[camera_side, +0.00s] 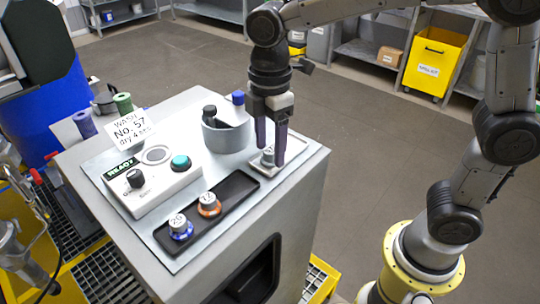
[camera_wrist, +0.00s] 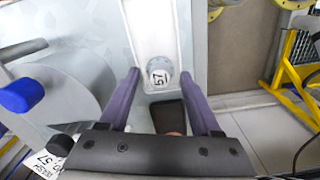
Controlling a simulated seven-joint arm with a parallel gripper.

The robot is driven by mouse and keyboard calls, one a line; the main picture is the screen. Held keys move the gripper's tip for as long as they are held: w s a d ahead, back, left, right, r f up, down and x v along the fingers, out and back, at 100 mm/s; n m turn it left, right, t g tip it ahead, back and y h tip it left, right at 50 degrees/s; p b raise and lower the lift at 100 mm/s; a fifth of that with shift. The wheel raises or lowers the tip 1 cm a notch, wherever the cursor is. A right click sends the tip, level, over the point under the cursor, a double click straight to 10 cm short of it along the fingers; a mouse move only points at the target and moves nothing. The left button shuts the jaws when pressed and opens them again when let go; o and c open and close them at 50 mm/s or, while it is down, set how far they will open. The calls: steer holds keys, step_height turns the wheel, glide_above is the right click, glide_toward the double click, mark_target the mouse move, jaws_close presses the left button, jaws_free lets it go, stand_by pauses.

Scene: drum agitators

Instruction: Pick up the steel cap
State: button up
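A steel cap (camera_side: 267,158), small, grey and round, stands on a small light tray (camera_side: 261,171) at the right side of the cabinet top. In the wrist view my gripper (camera_wrist: 160,73) is open, with one finger on each side of the cap and gaps between. I cannot tell whether the fingertips reach down to the cap's full height.
A black tray (camera_side: 238,185) holds one cap with a blue ring (camera_side: 180,228) and one with an orange ring (camera_side: 209,206). A grey cup (camera_side: 226,134) stands left of my gripper. A control box (camera_side: 151,178) and a sign (camera_side: 131,130) stand further left.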

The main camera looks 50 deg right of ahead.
jaws_close()
steer(key=shift+r, duration=0.1)
